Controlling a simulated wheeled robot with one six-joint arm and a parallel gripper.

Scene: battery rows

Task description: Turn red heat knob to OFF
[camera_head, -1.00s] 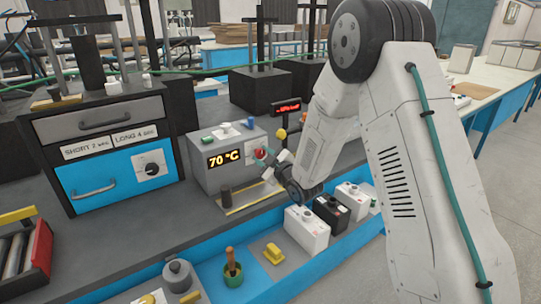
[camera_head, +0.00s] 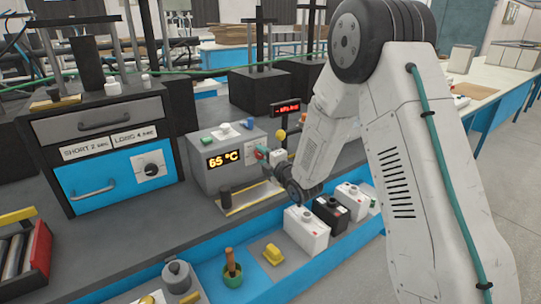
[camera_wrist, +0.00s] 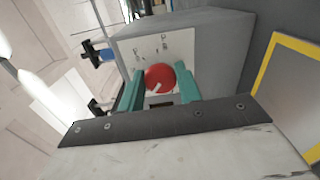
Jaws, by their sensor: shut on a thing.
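The red heat knob (camera_wrist: 160,78) sits on the light front plate of the grey heater box (camera_head: 203,175). In the wrist view my gripper (camera_wrist: 159,88) has its teal fingers on either side of the knob, shut on it. A pale pointer mark on the knob slants; the plate's small labels are too small to read. In the head view my gripper (camera_head: 262,152) reaches the box's right front, and its fingers mostly hide the knob. The box's display (camera_head: 222,159) reads 65 °C.
A blue and grey drawer cabinet (camera_head: 115,150) with a black dial stands left of the box. White and black batteries (camera_head: 305,230) stand in the blue-edged tray below my gripper. A yellow-edged plate (camera_head: 248,197) lies before the box.

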